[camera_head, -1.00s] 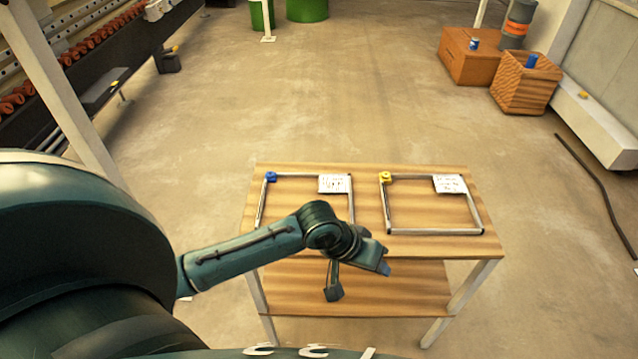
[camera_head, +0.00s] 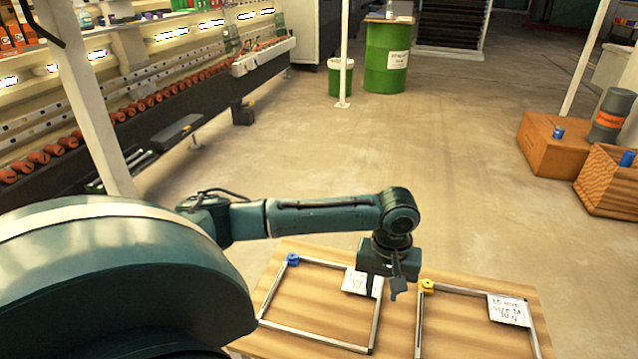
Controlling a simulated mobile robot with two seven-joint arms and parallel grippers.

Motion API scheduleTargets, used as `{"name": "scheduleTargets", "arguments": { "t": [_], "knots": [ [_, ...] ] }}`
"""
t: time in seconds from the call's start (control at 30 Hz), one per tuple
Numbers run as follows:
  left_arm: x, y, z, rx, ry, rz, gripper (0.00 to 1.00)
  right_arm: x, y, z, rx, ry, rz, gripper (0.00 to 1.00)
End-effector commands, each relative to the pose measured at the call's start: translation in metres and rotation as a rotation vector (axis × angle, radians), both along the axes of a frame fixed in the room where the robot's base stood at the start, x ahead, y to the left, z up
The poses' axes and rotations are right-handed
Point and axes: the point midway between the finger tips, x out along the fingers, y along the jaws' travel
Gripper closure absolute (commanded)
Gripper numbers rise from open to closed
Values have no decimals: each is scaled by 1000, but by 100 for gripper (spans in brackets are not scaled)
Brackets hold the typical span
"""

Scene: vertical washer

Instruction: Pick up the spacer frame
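Two thin grey rectangular spacer frames lie flat on a wooden table. The left spacer frame (camera_head: 312,336) has a blue piece at its far left corner and a white label at its far right corner. The right spacer frame (camera_head: 418,322) has a yellow piece at its far left corner and a white label at its far right. My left gripper (camera_head: 383,288) points down, fingers apart, over the right side of the left frame near its label, partly covering that corner. Whether it touches the frame cannot be told. My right gripper is out of view.
The wooden table (camera_head: 285,310) runs out of the picture at the bottom. A long machine with orange rollers (camera_head: 130,115) stands at the left. The floor between is clear.

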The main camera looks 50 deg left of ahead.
Motion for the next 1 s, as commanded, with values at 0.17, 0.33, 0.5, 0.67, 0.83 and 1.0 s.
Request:
{"name": "scheduleTargets", "arguments": {
  "t": [0.17, 0.33, 0.5, 0.67, 0.83, 1.0],
  "knots": [
    [0, 1, -13, -1, 1, 0, 67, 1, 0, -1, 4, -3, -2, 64],
    [3, 5, -38, 1, 2, 1, 67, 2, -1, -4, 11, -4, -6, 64],
    [3, 5, -58, 0, 0, -2, 67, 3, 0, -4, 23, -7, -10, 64],
    [3, 5, -61, 0, -1, -2, 67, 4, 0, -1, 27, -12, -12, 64],
    [3, 5, -61, 0, -1, -2, 71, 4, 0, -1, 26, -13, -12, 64],
    [3, 5, -60, 0, -1, -2, 84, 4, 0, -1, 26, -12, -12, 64]
  ]
}}
